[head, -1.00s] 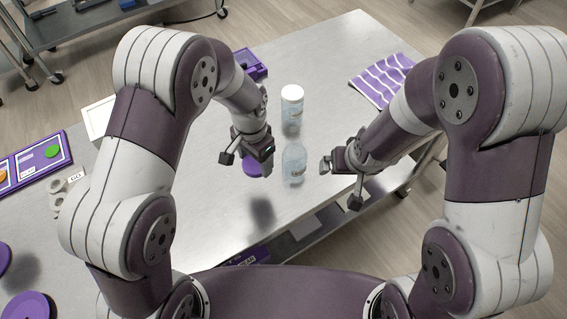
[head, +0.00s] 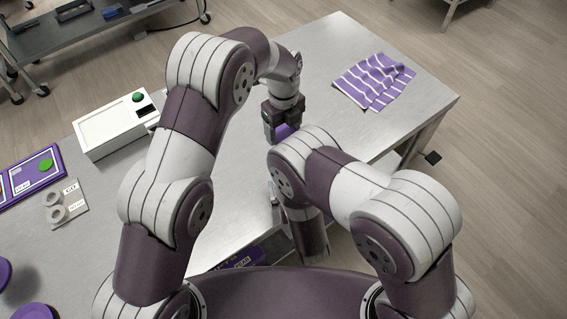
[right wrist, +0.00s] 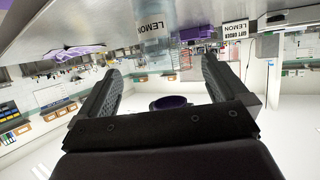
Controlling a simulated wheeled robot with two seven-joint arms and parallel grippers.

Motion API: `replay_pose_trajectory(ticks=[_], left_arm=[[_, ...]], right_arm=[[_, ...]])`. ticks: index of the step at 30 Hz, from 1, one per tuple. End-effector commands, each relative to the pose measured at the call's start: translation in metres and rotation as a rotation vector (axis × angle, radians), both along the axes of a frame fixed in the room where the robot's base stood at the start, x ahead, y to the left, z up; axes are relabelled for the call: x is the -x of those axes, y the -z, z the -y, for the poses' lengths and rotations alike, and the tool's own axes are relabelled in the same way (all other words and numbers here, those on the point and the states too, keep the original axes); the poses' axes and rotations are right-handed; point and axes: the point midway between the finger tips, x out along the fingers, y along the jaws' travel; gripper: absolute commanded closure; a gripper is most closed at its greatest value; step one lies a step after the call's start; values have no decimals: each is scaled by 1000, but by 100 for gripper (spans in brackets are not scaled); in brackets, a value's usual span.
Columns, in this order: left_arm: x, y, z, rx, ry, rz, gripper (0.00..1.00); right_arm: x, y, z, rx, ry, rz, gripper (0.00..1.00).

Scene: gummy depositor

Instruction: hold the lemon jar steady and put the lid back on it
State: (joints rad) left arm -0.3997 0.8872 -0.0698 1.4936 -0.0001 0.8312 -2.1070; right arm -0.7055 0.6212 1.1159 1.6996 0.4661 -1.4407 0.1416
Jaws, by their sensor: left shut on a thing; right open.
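My left gripper (head: 283,116) is shut on the purple lid (head: 285,132), which shows between its fingers over the table in the head view. The clear lemon jar (right wrist: 148,32), with LEMON lettering, shows at the top of the right wrist view. In the head view my right arm hides it. My right gripper (right wrist: 163,78) is open, its fingers spread and empty. The jar appears above the gap between its fingertips in the picture, with no visible contact. The right fingers are hidden in the head view. I cannot tell how far the lid is from the jar.
A striped purple cloth (head: 375,80) lies at the table's back right. A white box with a green button (head: 115,130) and a purple board (head: 30,176) are at left. A label card (right wrist: 235,29) stands near the jar. Bare table (head: 320,45) lies behind my left gripper.

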Motion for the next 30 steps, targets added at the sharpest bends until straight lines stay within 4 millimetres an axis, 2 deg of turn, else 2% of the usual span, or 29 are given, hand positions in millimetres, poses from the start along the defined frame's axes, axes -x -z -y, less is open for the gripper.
replay_pose_trajectory(ticks=[5, 15, 19, 24, 30], left_arm=[[0, 0, 0, 0, -1, 0, 56], [0, 0, 0, 0, -2, 0, 56], [0, 0, 0, 0, -2, 0, 56], [0, 0, 0, 0, -2, 0, 56], [0, 0, 0, 0, -2, 0, 56]], right_arm=[[-14, 6, -2, -2, 3, 1, 0], [-74, 31, -15, -1, 3, 1, 0], [-92, 39, -18, -1, 1, 0, 0], [-105, 45, -21, 0, 1, -2, 0], [-109, 46, -22, -1, 0, 0, 0]])
